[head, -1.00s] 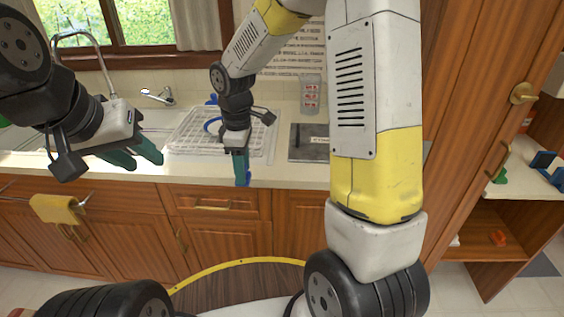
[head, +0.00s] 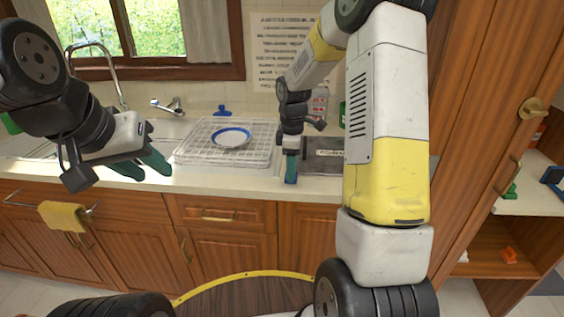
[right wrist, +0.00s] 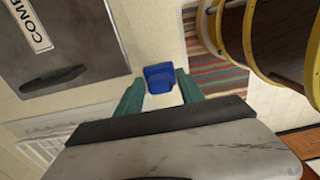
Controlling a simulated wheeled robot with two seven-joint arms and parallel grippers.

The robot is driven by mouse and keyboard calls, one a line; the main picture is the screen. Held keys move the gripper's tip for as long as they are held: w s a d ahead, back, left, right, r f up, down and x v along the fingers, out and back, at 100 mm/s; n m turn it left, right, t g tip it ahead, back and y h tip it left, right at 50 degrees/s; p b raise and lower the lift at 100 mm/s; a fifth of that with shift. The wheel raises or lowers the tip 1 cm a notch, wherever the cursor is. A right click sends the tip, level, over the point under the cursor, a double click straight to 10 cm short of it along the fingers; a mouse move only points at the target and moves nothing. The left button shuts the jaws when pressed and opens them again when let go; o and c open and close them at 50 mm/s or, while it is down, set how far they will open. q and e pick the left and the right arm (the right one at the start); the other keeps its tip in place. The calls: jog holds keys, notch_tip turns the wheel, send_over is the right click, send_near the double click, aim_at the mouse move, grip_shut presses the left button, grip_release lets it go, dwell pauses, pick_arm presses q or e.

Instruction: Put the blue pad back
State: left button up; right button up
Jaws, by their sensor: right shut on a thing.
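The blue pad (right wrist: 158,78) shows in the right wrist view as a small blue piece between the teal fingertips. My right gripper (right wrist: 160,92) is shut on it. In the head view, my right gripper (head: 290,167) points down at the front of the counter, between the dish rack and a grey labelled box, with a bit of the blue pad (head: 290,180) below the fingers. I cannot tell whether the pad touches the counter. My left gripper (head: 148,166) is open and empty in front of the sink, left of the rack.
A white dish rack (head: 185,152) holds a blue-rimmed plate (head: 231,138). The grey box (head: 325,165) lies right of my right gripper and also fills the upper left of the right wrist view (right wrist: 60,50). A yellow towel (head: 62,216) hangs below. Open shelves (head: 530,207) stand at right.

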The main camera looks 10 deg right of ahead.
jog(key=shift+f, duration=0.7)
jog(key=shift+f, duration=0.1)
jog(key=o, duration=1.5)
jog(key=shift+c, duration=0.2)
notch_tip(320, 180, up, 12)
jog(key=shift+f, duration=0.1)
jog(key=s+r+m+t, duration=0.2)
jog(key=s+r+m, duration=0.1)
jog(key=s, duration=0.5)
jog(key=s+a+r+m+t+y, duration=0.1)
jog(key=s+r+m+t, duration=0.1)
jog(key=s+r+m, duration=0.2)
jog(key=s+a+r+m+t+y, duration=0.1)
jog(key=s+r+m+t, duration=0.1)
jog(key=s+m, duration=0.5)
jog(key=s+r, duration=0.1)
jog(key=s, duration=0.4)
jog(key=shift+a+r, duration=0.15)
jog(key=shift+r, duration=0.15)
